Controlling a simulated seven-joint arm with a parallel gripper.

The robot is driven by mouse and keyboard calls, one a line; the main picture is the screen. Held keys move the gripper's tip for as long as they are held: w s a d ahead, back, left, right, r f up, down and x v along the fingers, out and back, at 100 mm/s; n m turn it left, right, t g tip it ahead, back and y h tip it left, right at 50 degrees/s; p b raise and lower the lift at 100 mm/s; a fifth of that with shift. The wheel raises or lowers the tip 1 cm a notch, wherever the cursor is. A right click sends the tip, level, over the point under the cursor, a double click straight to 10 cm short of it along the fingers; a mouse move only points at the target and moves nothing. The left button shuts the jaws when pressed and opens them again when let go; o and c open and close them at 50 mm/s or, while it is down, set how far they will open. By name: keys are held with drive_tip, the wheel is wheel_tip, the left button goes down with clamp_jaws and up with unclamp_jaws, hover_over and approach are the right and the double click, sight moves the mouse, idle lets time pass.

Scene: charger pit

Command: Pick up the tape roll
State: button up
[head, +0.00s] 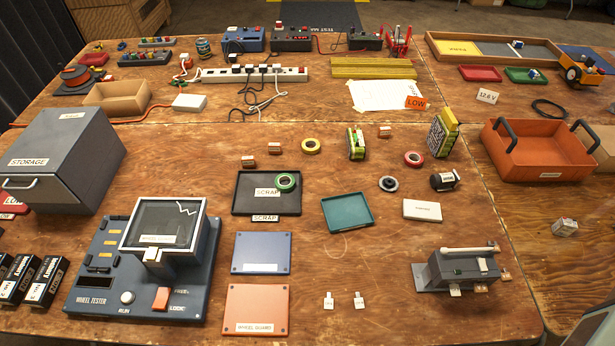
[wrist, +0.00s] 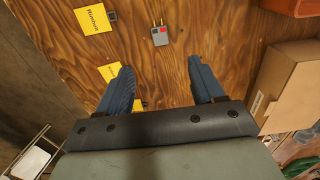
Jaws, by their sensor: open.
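Several ring-shaped rolls lie on the wooden table in the head view. A green roll (head: 287,182) lies in the black scrap tray (head: 245,206). A grey and black roll (head: 388,183) lies between the teal tray and the red roll. I cannot tell which is the task's tape roll. My gripper (wrist: 163,88) is open and empty in the wrist view, above a wooden surface, with no roll in sight there.
A teal tray (head: 347,211), a white box (head: 422,210) and a grey device (head: 455,270) stand near the rolls. A wheel tester (head: 90,285) and grey storage box (head: 60,160) fill the left. In the wrist view, a cardboard box (wrist: 290,85) stands right of my fingers.

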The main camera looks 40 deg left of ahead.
wheel_tip(320, 180, up, 6)
drive_tip(key=s+a+n, duration=0.2)
drive_tip(key=a+n, duration=0.1)
drive_tip(key=a, duration=1.1)
drive_tip(key=s+a+n, duration=0.2)
drive_tip(key=a+n, duration=0.1)
drive_tip(key=a, duration=1.2)
drive_tip(key=s+a+n, duration=0.3)
drive_tip(key=s+a, duration=0.2)
drive_tip(key=a, duration=0.7)
drive_tip(key=s+a+n, duration=0.3)
drive_tip(key=s+a, duration=0.3)
drive_tip(key=a, duration=0.6)
drive_tip(key=n, duration=1.3)
hover_over(285, 185)
drive_tip(key=f, duration=1.3)
drive_tip(key=shift+w+a+f, duration=0.1)
drive_tip(key=shift+a+f, duration=0.15)
drive_tip(key=shift+f, duration=0.1)
drive_tip(key=shift+d+f, duration=0.2)
drive_tip(key=shift+f, duration=2.4)
